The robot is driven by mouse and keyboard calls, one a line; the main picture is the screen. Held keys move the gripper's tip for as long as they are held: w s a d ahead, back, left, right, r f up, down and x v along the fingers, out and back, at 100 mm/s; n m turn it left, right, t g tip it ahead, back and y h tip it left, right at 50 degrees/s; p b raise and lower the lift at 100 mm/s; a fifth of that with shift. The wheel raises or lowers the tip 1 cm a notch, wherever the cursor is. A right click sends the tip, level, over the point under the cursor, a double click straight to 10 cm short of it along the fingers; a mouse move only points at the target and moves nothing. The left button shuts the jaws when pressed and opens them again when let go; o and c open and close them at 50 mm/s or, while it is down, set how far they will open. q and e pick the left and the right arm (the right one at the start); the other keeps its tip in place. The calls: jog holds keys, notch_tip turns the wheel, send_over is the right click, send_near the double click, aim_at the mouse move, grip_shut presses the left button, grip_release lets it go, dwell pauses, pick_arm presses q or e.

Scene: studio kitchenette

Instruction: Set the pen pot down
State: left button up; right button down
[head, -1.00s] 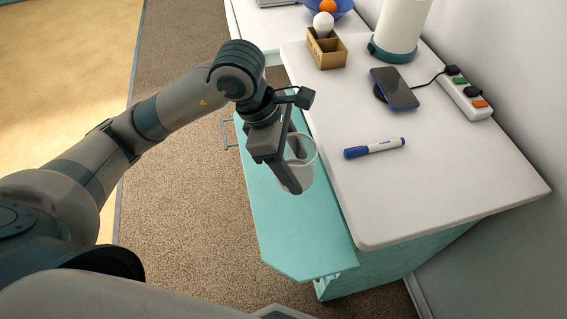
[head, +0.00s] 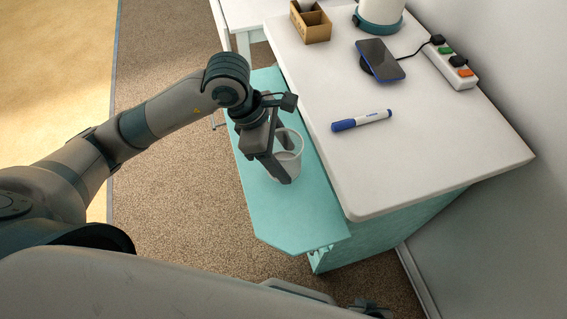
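The pen pot (head: 292,166) is a pale, see-through cup, upright in the head view over the teal surface (head: 290,222) beside the white top. The gripper looks shut on the pot. I cannot tell whether the pot's base touches the teal surface or hangs just above it. The fingers hide part of its near wall.
The white top (head: 420,165) holds a blue marker (head: 362,120), a phone (head: 380,60) on a charger, a power strip (head: 448,66), a cardboard organiser (head: 312,28) and a white-and-teal container (head: 378,20). The front of the white top and the near teal surface are clear.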

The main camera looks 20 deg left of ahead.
aim_at(284, 156)
pick_arm(q)
notch_tip(284, 156, down, 3)
jog(key=shift+f, duration=0.35)
pick_arm(e)
jog(key=shift+w+a, duration=0.2)
jog(key=shift+a, duration=0.1)
jog(key=shift+r, duration=0.1)
pick_arm(q)
jog(key=shift+f, duration=0.15)
